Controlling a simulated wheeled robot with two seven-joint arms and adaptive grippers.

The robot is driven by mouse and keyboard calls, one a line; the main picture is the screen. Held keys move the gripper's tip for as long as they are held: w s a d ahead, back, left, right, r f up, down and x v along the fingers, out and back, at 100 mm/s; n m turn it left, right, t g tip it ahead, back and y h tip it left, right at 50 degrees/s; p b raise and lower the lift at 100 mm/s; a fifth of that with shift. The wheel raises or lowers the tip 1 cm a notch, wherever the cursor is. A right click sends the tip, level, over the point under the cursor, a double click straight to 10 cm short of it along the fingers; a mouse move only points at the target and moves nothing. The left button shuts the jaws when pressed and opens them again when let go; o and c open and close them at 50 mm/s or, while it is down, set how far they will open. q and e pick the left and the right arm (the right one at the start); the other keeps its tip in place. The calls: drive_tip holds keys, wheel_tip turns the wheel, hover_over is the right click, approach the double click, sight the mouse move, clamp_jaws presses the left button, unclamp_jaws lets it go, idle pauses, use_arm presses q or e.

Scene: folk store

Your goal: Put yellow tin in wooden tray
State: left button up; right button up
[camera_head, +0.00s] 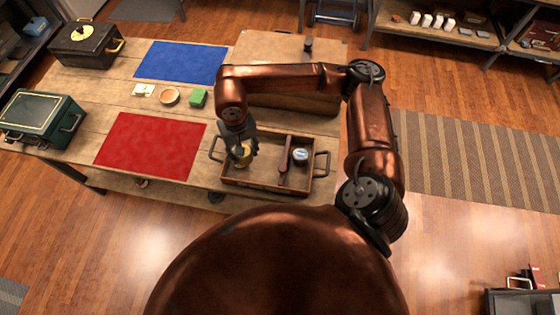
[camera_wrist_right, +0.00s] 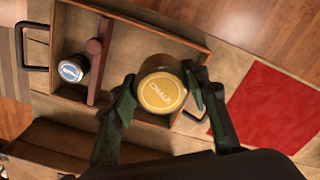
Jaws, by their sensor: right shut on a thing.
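The yellow tin (camera_wrist_right: 162,93), with a round lid lettered "CHALK", is between the fingers of my right gripper (camera_wrist_right: 160,96), which is shut on it. In the head view the tin (camera_head: 243,155) shows below my right gripper (camera_head: 241,150), over the left part of the wooden tray (camera_head: 262,188). The tray also shows in the wrist view (camera_wrist_right: 190,42). I cannot tell whether the tin touches the tray floor. My left gripper is not in view.
In the tray's right part are a brown bar (camera_head: 285,154) and a small tin with a blue label (camera_head: 300,155). A large wooden box (camera_head: 290,104) stands behind the tray.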

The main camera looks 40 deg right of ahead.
drive_tip(key=m, duration=0.3)
drive_tip(key=a+m, duration=0.1)
drive_tip(key=shift+w+a+f+m+p, duration=0.1)
drive_tip(key=shift+f+m+p, duration=0.15)
drive_tip(key=shift+m+p, duration=0.05)
drive_tip(key=shift+a+f+m, duration=0.15)
drive_tip(key=shift+a+m, duration=0.15)
drive_tip(key=shift+m, duration=0.9)
drive_tip(key=m, duration=0.3)
drive_tip(key=m+p, duration=0.1)
drive_tip(key=shift+w+a+f+m, duration=0.1)
drive_tip(key=shift+a+f+m, duration=0.2)
drive_tip(key=shift+a, duration=0.1)
drive_tip(key=m, duration=0.2)
drive_tip(key=m+p, duration=0.5)
drive_tip(key=m, duration=1.2)
approach(261, 165)
drive_tip(key=shift+a+f, duration=0.55)
drive_tip(key=shift+d+f, duration=0.55)
drive_tip(key=shift+f, duration=0.15)
wheel_tip(261, 165, down, 3)
drive_tip(key=shift+p, duration=0.35)
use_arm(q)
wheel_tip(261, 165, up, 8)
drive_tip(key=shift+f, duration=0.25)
use_arm(e)
drive_tip(key=shift+f, duration=0.1)
